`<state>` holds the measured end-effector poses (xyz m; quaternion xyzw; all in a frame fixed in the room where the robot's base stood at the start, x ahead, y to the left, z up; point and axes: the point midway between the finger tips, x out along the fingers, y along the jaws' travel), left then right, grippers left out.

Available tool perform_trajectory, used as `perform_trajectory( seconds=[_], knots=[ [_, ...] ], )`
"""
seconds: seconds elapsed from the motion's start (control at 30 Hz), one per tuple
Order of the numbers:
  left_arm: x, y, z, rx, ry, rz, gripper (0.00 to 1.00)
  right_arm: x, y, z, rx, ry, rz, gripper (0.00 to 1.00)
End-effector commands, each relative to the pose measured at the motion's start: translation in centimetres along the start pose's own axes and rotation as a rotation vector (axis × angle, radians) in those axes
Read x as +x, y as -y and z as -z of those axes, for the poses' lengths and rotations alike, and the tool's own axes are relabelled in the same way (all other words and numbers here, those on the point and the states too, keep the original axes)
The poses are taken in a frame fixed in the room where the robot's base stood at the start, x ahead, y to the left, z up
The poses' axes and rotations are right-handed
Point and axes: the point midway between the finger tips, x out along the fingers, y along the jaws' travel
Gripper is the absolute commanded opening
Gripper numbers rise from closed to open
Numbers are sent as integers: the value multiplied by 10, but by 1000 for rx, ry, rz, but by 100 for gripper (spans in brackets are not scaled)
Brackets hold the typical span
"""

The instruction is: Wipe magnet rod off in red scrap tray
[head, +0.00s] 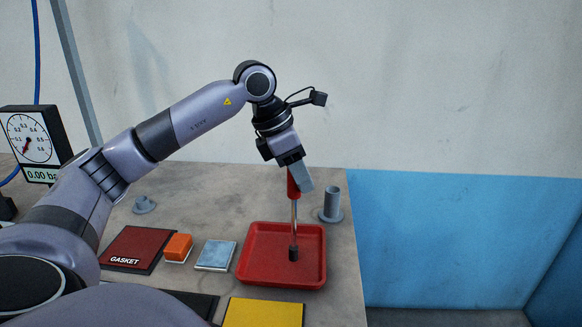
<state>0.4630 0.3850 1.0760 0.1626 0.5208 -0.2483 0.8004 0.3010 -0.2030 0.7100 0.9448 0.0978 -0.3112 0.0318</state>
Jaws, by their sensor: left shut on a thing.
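My left gripper (298,180) is shut on the red handle of the magnet rod (294,217). The rod hangs upright from the gripper, with a thin metal shaft and a dark tip at its lower end. The red scrap tray (311,276) sits near the right end of the bench, below the gripper. The dark tip shows inside the tray's outline, over its floor; I cannot tell whether it touches the floor. No scraps can be made out in the tray. My right gripper is not in view.
A grey holder tube (332,205) stands right behind the tray, near the bench (349,250) edge. Left of the tray lie a light blue pad (216,255), an orange block (178,247) and a dark red gasket mat (135,249). A yellow mat (263,313) lies in front. A gauge (30,138) stands at left.

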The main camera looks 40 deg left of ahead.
Motion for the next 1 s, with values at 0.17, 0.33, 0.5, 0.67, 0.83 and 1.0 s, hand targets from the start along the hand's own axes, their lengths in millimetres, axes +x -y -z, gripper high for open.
perform_trajectory(
  seconds=[0.17, 0.33, 0.5, 0.67, 0.83, 1.0],
  knots=[
    [6, 3, -4, 0, -5, 7, 0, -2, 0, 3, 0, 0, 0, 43],
    [7, 3, -4, -1, -5, 7, 0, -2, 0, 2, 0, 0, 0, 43],
    [3, 3, -6, 0, -5, 7, 0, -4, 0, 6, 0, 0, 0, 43],
    [-15, 3, -14, 0, -3, 6, 0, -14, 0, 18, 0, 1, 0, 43],
    [-31, 2, -20, 0, -2, 3, 0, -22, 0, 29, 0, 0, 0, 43],
    [-47, 2, -28, 0, 1, 2, 0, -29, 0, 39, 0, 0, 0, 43]
  ],
)
